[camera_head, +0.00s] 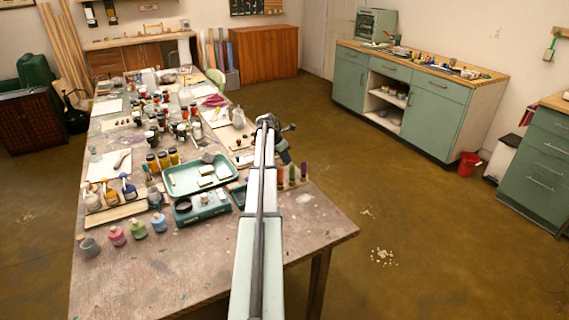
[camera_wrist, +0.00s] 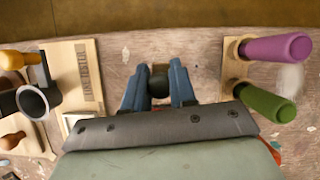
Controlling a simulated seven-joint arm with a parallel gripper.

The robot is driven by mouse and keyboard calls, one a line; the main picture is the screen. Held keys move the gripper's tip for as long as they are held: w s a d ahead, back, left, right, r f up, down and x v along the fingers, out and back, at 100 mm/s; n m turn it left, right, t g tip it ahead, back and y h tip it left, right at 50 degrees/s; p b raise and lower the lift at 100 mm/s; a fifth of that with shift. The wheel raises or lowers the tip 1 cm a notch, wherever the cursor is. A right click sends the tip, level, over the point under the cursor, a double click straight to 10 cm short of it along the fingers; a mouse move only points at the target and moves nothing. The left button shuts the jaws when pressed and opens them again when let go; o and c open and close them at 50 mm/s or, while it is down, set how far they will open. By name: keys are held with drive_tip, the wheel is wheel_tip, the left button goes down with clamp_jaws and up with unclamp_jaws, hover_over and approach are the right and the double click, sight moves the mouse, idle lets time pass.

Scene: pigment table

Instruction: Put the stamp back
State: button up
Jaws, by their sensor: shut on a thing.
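My gripper (camera_wrist: 158,74) is shut on a dark, round-ended thing (camera_wrist: 158,83), which I take to be the stamp. Only its end shows between the blue fingers, and its lower part is hidden. I cannot tell whether it touches the table. To the right in the wrist view a pale wooden holder (camera_wrist: 233,68) carries a purple handle (camera_wrist: 275,48) and a green handle (camera_wrist: 264,103). The gripper is left of this holder, apart from it. In the head view my arm hides most of the gripper, and upright handles (camera_head: 303,171) show near the table's right edge.
A lettered wooden board (camera_wrist: 88,78) lies left of the gripper, with a dark-mouthed cup (camera_wrist: 36,101) and wooden-handled tools beyond. In the head view a teal tray (camera_head: 168,187), bottles and jars crowd the table. The table's front (camera_head: 150,280) is mostly clear.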

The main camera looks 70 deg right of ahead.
sight(284, 162)
drive_tip(key=shift+f, duration=1.4)
drive_tip(key=shift+f, duration=0.1)
drive_tip(key=o, duration=0.8)
drive_tip(key=shift+o, duration=0.2)
drive_tip(key=v, duration=1.2)
